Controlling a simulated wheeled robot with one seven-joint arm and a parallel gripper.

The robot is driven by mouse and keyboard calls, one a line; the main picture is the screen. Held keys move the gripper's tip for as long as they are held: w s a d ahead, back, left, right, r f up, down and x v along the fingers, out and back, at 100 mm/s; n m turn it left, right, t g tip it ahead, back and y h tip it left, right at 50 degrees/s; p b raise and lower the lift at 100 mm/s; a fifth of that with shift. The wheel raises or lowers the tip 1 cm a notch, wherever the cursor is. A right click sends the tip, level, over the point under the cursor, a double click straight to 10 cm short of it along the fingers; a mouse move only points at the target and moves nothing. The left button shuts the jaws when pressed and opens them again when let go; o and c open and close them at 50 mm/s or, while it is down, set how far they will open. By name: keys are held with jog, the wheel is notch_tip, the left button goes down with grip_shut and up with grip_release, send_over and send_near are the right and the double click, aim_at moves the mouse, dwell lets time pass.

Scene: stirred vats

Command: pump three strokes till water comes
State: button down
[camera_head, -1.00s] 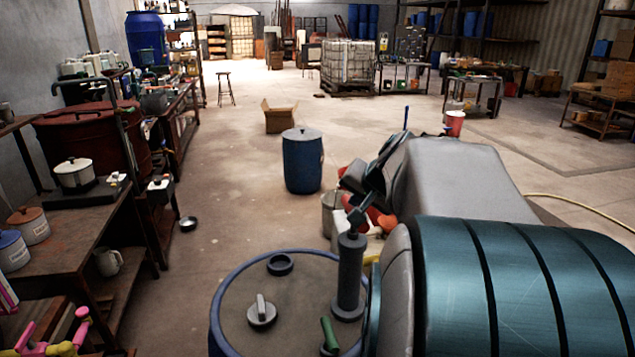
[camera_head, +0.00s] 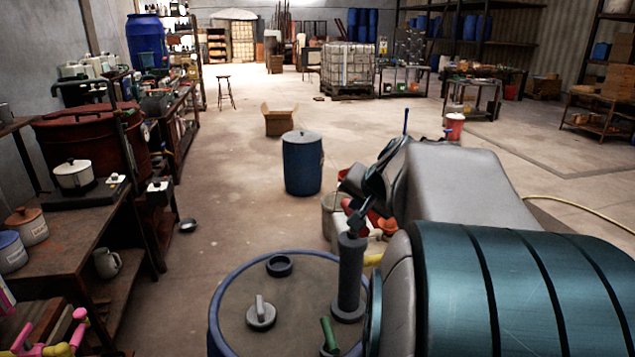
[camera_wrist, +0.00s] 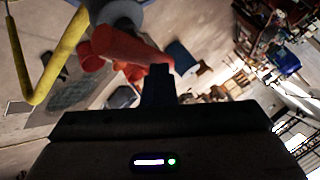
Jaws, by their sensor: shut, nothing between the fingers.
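The pump is a grey upright cylinder (camera_head: 349,275) on the round lid of a blue-rimmed drum (camera_head: 238,277), in front of me in the head view. A dark linkage tops it, close beside red parts (camera_head: 351,206) partly hidden behind my arm. The wrist view shows a red bar-like part (camera_wrist: 125,45) just beyond my gripper (camera_wrist: 158,84), which is shut and holds nothing. The dark fingertips overlap the red part's end in the picture; I cannot tell whether they touch. I see no water flowing. The pump's outlet is not clear.
The lid also carries a grey knob (camera_head: 261,312) and a green-handled fitting (camera_head: 328,335). A cluttered bench (camera_head: 70,235) stands left. A lidded blue barrel (camera_head: 302,163) stands ahead on the floor. A yellow bent pipe (camera_wrist: 50,75) lies left of my gripper in the wrist view.

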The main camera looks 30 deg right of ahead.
jog(key=shift+f+b, duration=0.35)
jog(key=shift+f, duration=0.2)
jog(key=shift+r+p, duration=2.6)
jog(key=shift+r, duration=1.05)
notch_tip(320, 180, up, 6)
jog(key=p, duration=0.4)
